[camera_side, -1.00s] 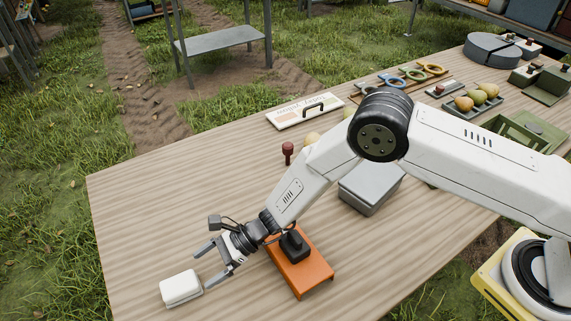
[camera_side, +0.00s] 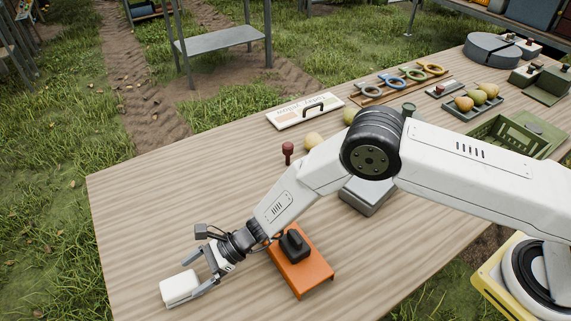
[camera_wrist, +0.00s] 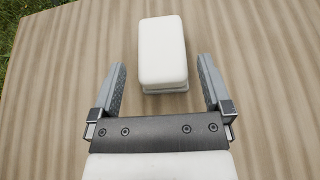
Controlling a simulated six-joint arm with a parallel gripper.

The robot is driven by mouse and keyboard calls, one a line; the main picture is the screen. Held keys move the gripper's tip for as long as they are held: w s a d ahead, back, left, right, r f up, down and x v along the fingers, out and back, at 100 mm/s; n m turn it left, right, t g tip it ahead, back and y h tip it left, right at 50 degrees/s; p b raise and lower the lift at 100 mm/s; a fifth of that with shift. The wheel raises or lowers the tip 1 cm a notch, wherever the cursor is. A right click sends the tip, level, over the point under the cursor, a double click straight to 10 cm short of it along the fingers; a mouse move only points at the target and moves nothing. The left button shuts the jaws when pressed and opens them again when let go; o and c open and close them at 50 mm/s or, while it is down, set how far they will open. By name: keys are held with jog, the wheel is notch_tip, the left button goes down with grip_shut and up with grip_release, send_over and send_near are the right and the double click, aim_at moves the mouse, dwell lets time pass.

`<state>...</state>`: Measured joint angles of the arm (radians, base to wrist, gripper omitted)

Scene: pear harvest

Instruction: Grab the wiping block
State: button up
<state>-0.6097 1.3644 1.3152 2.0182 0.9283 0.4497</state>
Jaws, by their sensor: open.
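The white wiping block (camera_side: 179,288) lies on the table near its front left corner. In the wrist view the block (camera_wrist: 161,50) is a rounded white slab with a thin grey layer at its base. My gripper (camera_side: 203,276) is open and low over the table, right beside the block. In the wrist view the two fingers of my gripper (camera_wrist: 162,68) point at the block. The block's near end lies between the fingertips, with a gap on both sides. Nothing is held.
An orange stand (camera_side: 305,276) with a black piece on it is close behind my gripper. A dark red knobbed stamp (camera_side: 288,152), a grey box (camera_side: 366,197) and a label board (camera_side: 305,110) stand farther back. The wooden table (camera_side: 150,200) is clear left of the arm.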

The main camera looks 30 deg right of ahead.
aim_at(177, 284)
jog(key=shift+x, duration=2.35)
jog(key=shift+c, duration=0.2)
jog(key=shift+r, duration=0.1)
jog(key=c, duration=1.1)
jog(key=shift+r, duration=0.15)
jog(key=shift+w+r, duration=0.1)
jog(key=shift+r, duration=0.7)
jog(key=shift+s+d+r, duration=1.6)
jog(key=shift+s+r, duration=0.15)
jog(key=shift+r, duration=0.1)
jog(key=shift+s+d+r, duration=1.55)
jog(key=shift+s+r, duration=0.15)
jog(key=shift+r, duration=0.15)
jog(key=shift+s+d+r, duration=1.6)
jog(key=shift+s+r, duration=0.15)
jog(key=shift+r, duration=0.1)
